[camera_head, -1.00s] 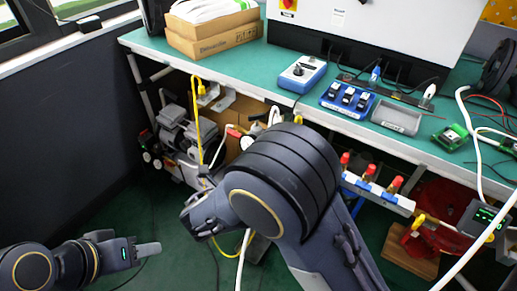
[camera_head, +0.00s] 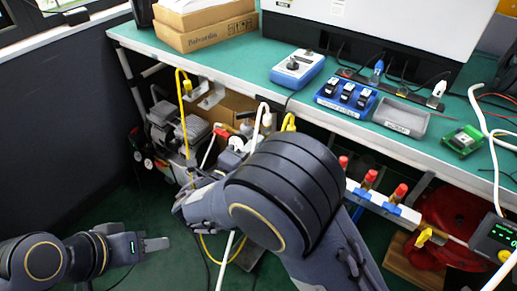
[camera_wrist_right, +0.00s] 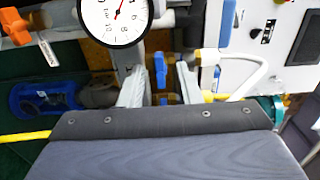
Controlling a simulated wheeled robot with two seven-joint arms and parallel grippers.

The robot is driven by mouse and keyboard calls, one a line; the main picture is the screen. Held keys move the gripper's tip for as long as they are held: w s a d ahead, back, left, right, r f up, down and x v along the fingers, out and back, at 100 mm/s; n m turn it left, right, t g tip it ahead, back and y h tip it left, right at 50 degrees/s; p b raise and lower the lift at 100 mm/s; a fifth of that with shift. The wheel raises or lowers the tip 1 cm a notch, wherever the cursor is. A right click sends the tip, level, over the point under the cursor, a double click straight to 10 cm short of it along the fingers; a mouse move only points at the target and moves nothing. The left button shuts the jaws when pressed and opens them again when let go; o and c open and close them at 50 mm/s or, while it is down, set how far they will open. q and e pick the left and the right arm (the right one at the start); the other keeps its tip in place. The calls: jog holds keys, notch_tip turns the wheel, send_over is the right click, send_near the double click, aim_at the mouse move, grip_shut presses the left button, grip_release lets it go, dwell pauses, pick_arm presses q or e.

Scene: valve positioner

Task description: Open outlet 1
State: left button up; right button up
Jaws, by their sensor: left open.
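In the right wrist view, a blue lever handle (camera_wrist_right: 160,72) stands between the two fingers of my right gripper (camera_wrist_right: 160,88). The fingers are apart, with a gap visible on both sides of the handle. A round pressure gauge (camera_wrist_right: 115,18) is just left of it, and an orange handle (camera_wrist_right: 15,27) with a tag is at the far left. In the head view, my right arm hides its fingertips. A rail with several red-topped valves (camera_head: 382,196) hangs under the bench. Which part is outlet 1 I cannot tell. My left gripper (camera_head: 155,245) is empty at lower left, away from everything.
The floor at left is clear.

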grip_shut()
jog(key=shift+f+m+p, duration=0.1)
jog(key=shift+m+p, duration=2.05)
jog(key=shift+m, duration=6.75)
